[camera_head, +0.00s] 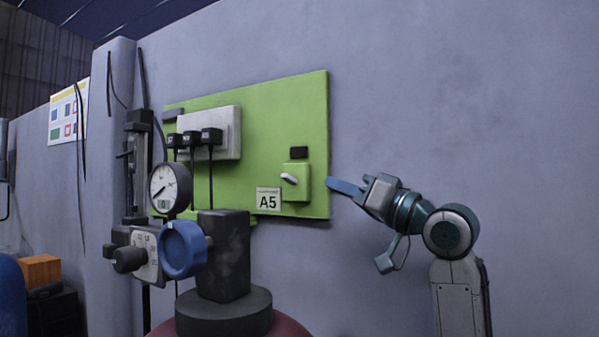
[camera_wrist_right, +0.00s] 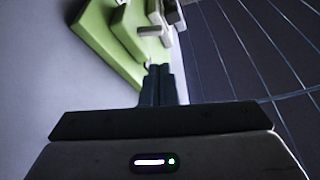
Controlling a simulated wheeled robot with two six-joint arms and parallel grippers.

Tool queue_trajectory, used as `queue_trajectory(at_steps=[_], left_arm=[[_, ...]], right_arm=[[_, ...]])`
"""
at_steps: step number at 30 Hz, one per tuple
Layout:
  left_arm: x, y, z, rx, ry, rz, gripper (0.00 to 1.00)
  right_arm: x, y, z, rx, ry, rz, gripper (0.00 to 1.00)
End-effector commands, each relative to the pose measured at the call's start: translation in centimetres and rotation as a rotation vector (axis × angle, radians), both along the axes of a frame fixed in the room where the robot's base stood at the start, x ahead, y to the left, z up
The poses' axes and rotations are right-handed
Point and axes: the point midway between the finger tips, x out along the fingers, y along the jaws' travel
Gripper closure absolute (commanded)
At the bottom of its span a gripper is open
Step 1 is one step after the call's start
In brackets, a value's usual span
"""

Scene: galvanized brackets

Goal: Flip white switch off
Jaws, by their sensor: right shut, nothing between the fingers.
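The white switch (camera_head: 289,179) is a small lever on a green box (camera_head: 303,188) at the lower right of a green wall panel (camera_head: 255,110). The lever is tilted, its tip toward the left in the head view. My right gripper (camera_head: 332,185) is shut and empty, its blue fingers pointing left, just right of the panel's edge and apart from the switch in the picture. In the right wrist view the closed fingers (camera_wrist_right: 158,72) point up toward the green panel (camera_wrist_right: 100,45). A short pale bar on the green there may be the lever. My left gripper is not in view.
A pressure gauge (camera_head: 170,188) and a blue knob (camera_head: 182,249) stand in front, lower left. The wall right of the panel is bare.

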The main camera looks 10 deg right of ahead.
Motion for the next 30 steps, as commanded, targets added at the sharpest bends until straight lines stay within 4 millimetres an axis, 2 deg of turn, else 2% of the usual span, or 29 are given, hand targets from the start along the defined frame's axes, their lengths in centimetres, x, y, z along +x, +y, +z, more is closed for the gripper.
queue_trajectory(at_steps=[5,10,18,24,30], left_arm=[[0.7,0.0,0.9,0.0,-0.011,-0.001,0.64],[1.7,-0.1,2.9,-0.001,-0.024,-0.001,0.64],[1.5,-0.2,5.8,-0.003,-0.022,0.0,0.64],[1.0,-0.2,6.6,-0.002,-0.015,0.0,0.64],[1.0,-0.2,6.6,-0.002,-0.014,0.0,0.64]], right_arm=[[0.7,0.5,0.5,0.002,0.002,0.002,1.0],[2.6,2.1,1.7,0.004,0.003,0.004,1.0],[6.0,4.7,2.9,0.002,0.004,0.003,1.0],[7.3,5.7,3.2,0.001,0.001,0.001,1.0],[7.5,5.9,3.1,0.0,0.0,-0.001,1.0]])
